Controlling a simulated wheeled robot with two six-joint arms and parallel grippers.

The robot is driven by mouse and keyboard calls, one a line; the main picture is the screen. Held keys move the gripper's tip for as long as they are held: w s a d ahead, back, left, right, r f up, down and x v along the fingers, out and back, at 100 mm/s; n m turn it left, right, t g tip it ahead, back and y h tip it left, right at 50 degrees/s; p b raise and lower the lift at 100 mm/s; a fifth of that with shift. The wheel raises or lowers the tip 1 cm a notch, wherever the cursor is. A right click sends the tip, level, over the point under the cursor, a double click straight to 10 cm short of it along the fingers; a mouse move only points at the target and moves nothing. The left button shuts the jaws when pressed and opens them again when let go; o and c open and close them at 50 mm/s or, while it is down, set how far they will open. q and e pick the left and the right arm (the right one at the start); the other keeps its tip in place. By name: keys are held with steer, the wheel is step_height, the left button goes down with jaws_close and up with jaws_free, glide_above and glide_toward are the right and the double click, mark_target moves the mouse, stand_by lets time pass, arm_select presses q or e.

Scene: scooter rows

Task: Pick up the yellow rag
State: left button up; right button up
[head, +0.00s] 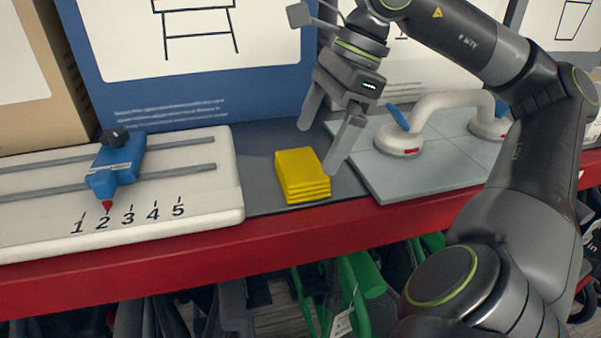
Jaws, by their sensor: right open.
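The yellow rag (301,175) is a folded, layered stack lying on the dark grey shelf top in the head view. It sits between a white slider board on the left and a grey tiled panel on the right. My right gripper (318,145) is above and slightly right of the rag, pointing down. Its two fingers are spread apart with nothing between them. One fingertip is near the rag's right side; whether it touches cannot be told. My left gripper is not in view.
The white slider board (215,205) has a blue slider (119,160) pointing near 2. The tiled panel (378,172) carries a white suction handle (450,103). A red shelf edge (290,226) runs along the front. Large boxes stand behind. Green and dark scooter parts (365,280) are below.

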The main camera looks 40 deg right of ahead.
mark_target(303, 164)
steer(key=shift+p+x, duration=0.7)
steer(key=shift+x, duration=1.85)
steer(key=shift+w+a+r, duration=0.1)
steer(key=shift+a, duration=0.05)
steer(key=c, duration=0.7)
